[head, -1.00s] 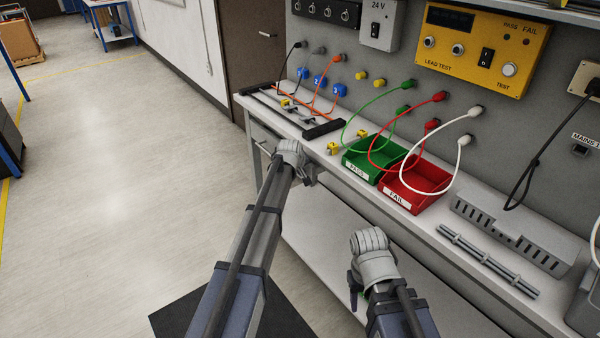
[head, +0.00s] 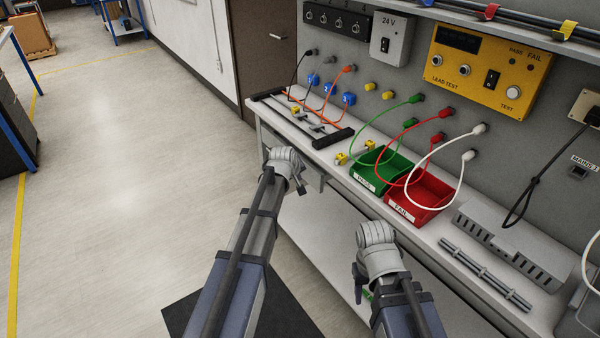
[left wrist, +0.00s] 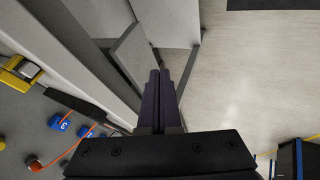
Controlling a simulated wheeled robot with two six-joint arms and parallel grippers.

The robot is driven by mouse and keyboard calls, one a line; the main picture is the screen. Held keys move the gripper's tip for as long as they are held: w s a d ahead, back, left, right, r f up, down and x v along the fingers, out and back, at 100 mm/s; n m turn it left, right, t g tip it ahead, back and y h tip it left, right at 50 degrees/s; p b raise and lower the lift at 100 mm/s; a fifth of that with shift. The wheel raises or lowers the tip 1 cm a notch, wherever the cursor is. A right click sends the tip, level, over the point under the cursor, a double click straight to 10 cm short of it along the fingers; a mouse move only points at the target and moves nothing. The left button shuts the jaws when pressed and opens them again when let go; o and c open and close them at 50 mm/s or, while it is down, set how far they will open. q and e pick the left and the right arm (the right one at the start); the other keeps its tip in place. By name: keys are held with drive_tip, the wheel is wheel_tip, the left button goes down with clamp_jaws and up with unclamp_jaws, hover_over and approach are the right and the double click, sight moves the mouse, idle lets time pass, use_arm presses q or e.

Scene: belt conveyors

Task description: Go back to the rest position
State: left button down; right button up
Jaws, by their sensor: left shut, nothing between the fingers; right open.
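My left gripper (head: 300,188) is beside the bench's front edge, near its left end. In the left wrist view its two dark fingers (left wrist: 160,98) lie together with nothing between them. My right gripper (head: 360,290) is low in front of the bench, below the red bin. Its dark fingers point down and are partly hidden by the wrist; it is open and I see nothing held in it.
The bench (head: 408,228) carries a green PASS bin (head: 365,183), a red FAIL bin (head: 403,210), a cable rack (head: 330,140) and a slotted grey box (head: 510,245). Coloured leads hang from the panel. Open floor (head: 120,180) lies to the left.

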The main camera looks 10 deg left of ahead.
use_arm(q)
drive_tip(key=shift+s+r, duration=0.35)
drive_tip(key=shift+r, duration=0.1)
drive_tip(key=s+d+m+g+p, duration=0.2)
drive_tip(key=s+d+m+g, duration=0.2)
drive_tip(key=s, duration=1.2)
drive_tip(key=s+d+r+m+g+y+p, duration=0.1)
drive_tip(key=s+d+m+g+p, duration=0.2)
drive_tip(key=s+d+m, duration=0.5)
drive_tip(key=s+d, duration=0.3)
drive_tip(key=s, duration=0.6)
drive_tip(key=shift+s+g+y+p, duration=0.3)
drive_tip(key=shift+g, duration=0.1)
